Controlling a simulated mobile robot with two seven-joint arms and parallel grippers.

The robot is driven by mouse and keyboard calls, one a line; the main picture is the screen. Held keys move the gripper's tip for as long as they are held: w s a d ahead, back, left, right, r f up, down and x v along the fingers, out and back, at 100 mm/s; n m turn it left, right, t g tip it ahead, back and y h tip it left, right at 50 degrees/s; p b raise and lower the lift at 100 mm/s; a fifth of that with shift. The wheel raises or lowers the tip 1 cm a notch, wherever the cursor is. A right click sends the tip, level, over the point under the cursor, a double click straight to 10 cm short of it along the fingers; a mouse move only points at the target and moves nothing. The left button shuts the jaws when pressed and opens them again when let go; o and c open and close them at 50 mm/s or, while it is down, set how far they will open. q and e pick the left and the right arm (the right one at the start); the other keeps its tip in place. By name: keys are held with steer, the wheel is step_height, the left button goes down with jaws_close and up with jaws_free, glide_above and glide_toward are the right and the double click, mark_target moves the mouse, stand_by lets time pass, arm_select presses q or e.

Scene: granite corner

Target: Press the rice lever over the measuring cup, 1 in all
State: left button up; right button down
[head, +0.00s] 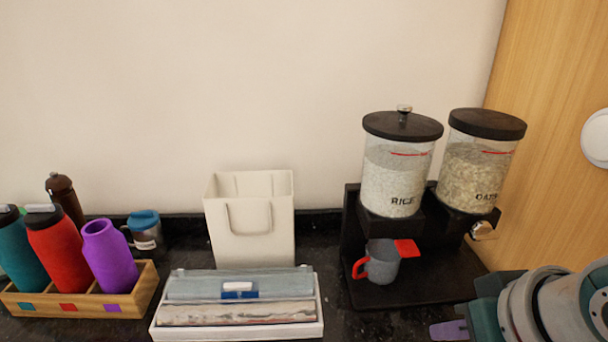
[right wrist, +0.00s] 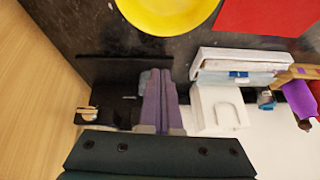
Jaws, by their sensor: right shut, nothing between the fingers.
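The rice canister (head: 396,180), clear with a black lid, stands on a black dispenser stand (head: 352,225). A grey measuring cup (head: 380,265) with a red handle sits upright on the stand's base below it. A red tab (head: 407,248), seemingly the rice lever, shows at the cup's upper right; whether it touches the cup is unclear. My right gripper (head: 450,330) is shut and empty at the lower right, apart from the stand. In the right wrist view its purple fingers (right wrist: 160,100) are together and partly hide the cup (right wrist: 148,80). My left gripper is not in view.
An oats canister (head: 472,170) stands right of the rice, with a shiny knob (head: 483,230) below. A white bag (head: 250,230), a white tray (head: 160,326) and a wooden bottle crate (head: 70,309) stand left. A yellow plate (right wrist: 168,12) and red mat (right wrist: 268,15) lie on the counter.

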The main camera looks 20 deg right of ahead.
arm_select(q)
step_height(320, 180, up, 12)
steer(key=p, duration=1)
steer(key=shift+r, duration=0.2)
arm_select(e)
steer(key=w+d+r+m+t, duration=0.3)
steer(key=w+r+m, duration=0.4)
steer(key=w+r, duration=0.4)
steer(key=w+d, duration=0.1)
steer(key=w, duration=0.2)
steer(key=shift+r+m+h, duration=0.2)
steer(key=shift+m+h, duration=0.1)
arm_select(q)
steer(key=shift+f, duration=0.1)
arm_select(e)
steer(key=shift+f, duration=0.1)
steer(key=b, duration=0.8)
glide_above(409, 252)
step_height(409, 252, down, 8)
steer(key=shift+r, duration=0.1)
arm_select(q)
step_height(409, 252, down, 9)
steer(key=shift+b, duration=0.4)
arm_select(e)
steer(key=shift+f, duration=0.4)
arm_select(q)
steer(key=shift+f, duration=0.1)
arm_select(e)
steer(key=shift+f, duration=0.45)
